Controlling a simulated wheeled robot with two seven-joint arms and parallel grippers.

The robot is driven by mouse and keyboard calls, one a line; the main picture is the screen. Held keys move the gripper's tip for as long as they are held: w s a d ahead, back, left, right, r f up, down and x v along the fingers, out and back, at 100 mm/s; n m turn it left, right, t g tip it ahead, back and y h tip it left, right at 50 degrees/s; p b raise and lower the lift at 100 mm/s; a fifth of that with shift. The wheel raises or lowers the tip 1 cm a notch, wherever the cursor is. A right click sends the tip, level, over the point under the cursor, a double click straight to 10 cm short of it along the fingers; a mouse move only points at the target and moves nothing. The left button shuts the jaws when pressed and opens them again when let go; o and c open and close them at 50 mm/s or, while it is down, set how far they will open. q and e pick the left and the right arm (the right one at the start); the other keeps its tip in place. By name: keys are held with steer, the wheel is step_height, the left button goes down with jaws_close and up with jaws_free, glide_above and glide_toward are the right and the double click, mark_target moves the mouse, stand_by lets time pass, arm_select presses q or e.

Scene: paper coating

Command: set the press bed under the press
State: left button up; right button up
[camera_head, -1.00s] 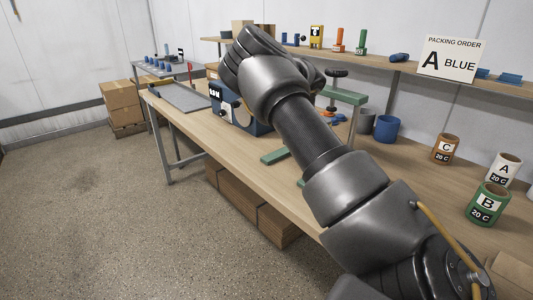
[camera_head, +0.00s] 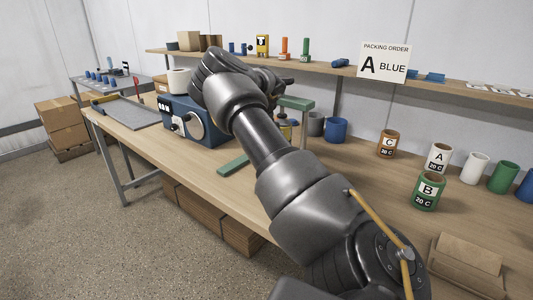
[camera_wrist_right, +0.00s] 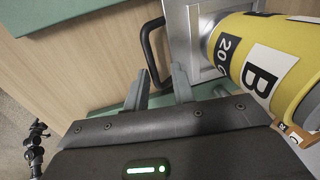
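The press shows in the head view as a green beam (camera_head: 296,103) on the bench, partly hidden by my right arm. A green foot plate (camera_head: 233,165) lies left of the arm. In the right wrist view, the metal press bed (camera_wrist_right: 180,38) has a black handle (camera_wrist_right: 149,45) and carries a yellow cylinder (camera_wrist_right: 262,55) labelled B and 20 C. My right gripper (camera_wrist_right: 157,84) has its two fingers apart at the handle's near end; I see no grip on it. Green press parts (camera_wrist_right: 70,8) show at the upper left. My left gripper is out of view.
A blue machine (camera_head: 188,122) with a white roll stands left of the arm. Grey and blue cups (camera_head: 336,130) stand beyond the press. Labelled cans, including green B (camera_head: 429,190), stand at the right. A shelf with a packing order sign (camera_head: 384,62) runs behind.

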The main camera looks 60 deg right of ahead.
steer(key=shift+o, duration=0.3)
steer(key=shift+a, duration=0.15)
step_height(320, 180, up, 11)
steer(key=a, duration=0.1)
steer(key=shift+w+a+f, duration=0.15)
steer(key=shift+a+f, duration=0.05)
steer(key=shift+a, duration=0.2)
